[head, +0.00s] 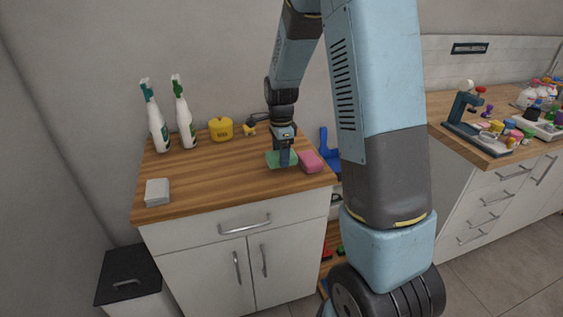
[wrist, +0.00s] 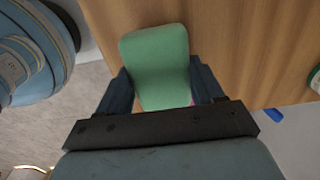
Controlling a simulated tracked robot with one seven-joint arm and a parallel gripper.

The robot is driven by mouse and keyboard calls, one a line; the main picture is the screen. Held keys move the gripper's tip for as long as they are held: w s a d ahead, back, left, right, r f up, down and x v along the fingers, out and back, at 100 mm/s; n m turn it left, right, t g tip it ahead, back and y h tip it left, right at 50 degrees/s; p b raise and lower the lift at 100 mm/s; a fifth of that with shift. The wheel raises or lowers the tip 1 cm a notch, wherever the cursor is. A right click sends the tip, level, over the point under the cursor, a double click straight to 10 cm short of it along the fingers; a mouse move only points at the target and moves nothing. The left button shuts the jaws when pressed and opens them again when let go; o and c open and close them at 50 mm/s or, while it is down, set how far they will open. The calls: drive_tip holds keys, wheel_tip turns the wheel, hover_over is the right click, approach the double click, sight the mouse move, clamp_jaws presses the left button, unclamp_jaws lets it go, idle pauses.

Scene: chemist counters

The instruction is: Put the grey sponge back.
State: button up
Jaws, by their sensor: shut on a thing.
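A light grey sponge (head: 157,191) lies flat on the wooden counter (head: 215,172), near its front left corner and well apart from my gripper. My gripper (head: 284,162) is over the right part of the counter, pointing down, and is shut on a green sponge (head: 272,157). In the wrist view the green sponge (wrist: 155,60) sits between the two dark fingers. A pink sponge (head: 310,161) lies just right of my gripper; a sliver of pink shows beside the green sponge in the wrist view. The grey sponge is not in the wrist view.
Two white spray bottles (head: 157,125) (head: 184,118) stand at the back left, with a yellow container (head: 221,129) right of them. A blue object (head: 328,150) is beyond the counter's right edge. The counter's middle is clear. A second counter (head: 430,105) with assorted items is at right.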

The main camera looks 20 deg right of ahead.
drive_tip(key=shift+w+f, duration=0.15)
drive_tip(key=shift+f, duration=0.05)
drive_tip(key=shift+w+f, duration=0.1)
drive_tip(key=shift+f, duration=1.5)
drive_tip(key=o, duration=1)
